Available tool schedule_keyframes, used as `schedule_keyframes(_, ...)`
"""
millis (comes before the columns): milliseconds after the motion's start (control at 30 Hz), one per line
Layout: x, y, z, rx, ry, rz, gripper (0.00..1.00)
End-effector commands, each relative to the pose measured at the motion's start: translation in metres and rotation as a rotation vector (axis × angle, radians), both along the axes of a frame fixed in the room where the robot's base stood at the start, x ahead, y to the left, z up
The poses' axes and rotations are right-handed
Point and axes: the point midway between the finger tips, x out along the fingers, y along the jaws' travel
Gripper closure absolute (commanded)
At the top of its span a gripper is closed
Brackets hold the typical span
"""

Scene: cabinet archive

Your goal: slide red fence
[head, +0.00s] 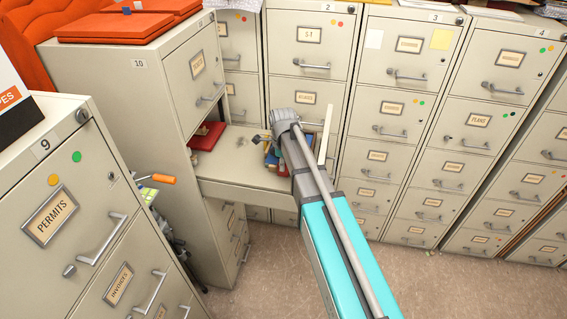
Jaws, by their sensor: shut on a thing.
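A pulled-out drawer (245,180) of the cabinet marked 10 holds the things in view here. A small red piece (282,169) shows among blue and yellow items at the drawer's right side, close against my arm. It may be the red fence, but too little shows to be sure. A flat red item (205,135) lies at the drawer's left back. My gripper (262,138) is at the end of my arm, low over the drawer's right half. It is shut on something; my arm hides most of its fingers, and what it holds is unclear.
The cabinet marked 9 (60,160) stands at the near left, with an orange-handled item (160,179) beside it. Orange-red folders (115,28) lie on the cabinet marked 10. Closed filing cabinets (395,75) line the back and right. The floor (440,280) at lower right is clear.

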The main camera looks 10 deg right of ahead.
Motion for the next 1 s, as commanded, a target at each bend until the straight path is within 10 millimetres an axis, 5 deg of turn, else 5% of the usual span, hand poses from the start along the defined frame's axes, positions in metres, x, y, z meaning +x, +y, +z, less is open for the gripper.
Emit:
schedule_keyframes(267,-0.040,0.013,0.000,0.000,0.001,0.001,1.00)
schedule_keyframes(600,-0.044,0.016,0.000,0.002,0.006,0.000,1.00)
schedule_keyframes(633,-0.044,0.016,-0.001,0.002,0.006,0.001,0.79)
schedule_keyframes(800,-0.044,0.015,-0.001,0.002,0.005,0.001,0.47)
schedule_keyframes(1000,-0.043,0.015,0.000,0.001,0.003,0.000,0.46)
